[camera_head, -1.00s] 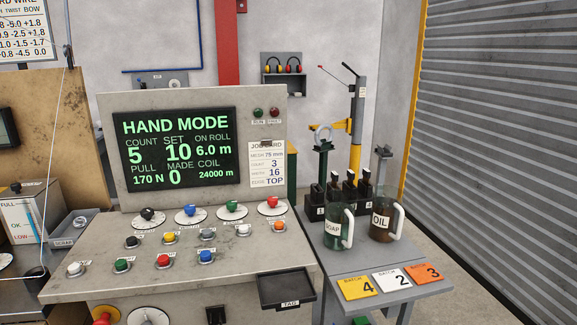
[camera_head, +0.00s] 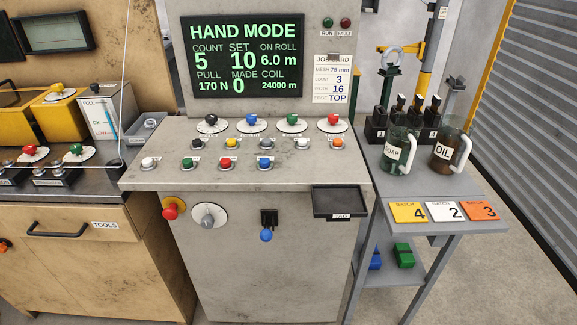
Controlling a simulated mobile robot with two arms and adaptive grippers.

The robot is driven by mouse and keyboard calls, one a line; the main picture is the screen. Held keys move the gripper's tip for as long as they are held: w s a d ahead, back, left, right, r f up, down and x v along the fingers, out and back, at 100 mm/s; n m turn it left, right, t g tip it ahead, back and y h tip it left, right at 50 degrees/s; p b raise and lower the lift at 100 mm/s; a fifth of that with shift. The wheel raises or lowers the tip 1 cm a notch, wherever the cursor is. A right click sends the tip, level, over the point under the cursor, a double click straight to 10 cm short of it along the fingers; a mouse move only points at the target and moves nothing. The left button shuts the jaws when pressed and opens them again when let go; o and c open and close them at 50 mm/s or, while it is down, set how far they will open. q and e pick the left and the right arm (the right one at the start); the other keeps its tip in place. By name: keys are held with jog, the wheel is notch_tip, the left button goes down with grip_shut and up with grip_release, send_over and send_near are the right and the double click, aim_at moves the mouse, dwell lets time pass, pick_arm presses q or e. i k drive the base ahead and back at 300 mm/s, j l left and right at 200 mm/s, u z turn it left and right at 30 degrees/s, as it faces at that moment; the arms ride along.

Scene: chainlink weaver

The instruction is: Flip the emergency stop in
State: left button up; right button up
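The emergency stop is most likely the red mushroom button (camera_head: 171,211) on a yellow base, on the front face of the grey control console (camera_head: 235,260), at its upper left. I cannot tell from this distance whether it is pressed in or out. A grey rotary dial (camera_head: 209,216) sits just right of it, and a black lever switch with a blue ball (camera_head: 266,235) hangs further right. The console screen (camera_head: 246,56) reads HAND MODE. Neither of my grippers shows in the head view.
Coloured knobs and buttons cover the console's sloping top. A black tag tray (camera_head: 340,203) juts from its right front. A wooden tool cabinet (camera_head: 85,250) stands close on the left. A side table (camera_head: 425,178) on the right holds the soap jug (camera_head: 397,152) and oil jug (camera_head: 447,150).

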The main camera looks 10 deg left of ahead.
aim_at(171, 214)
jog(key=u, duration=1.3)
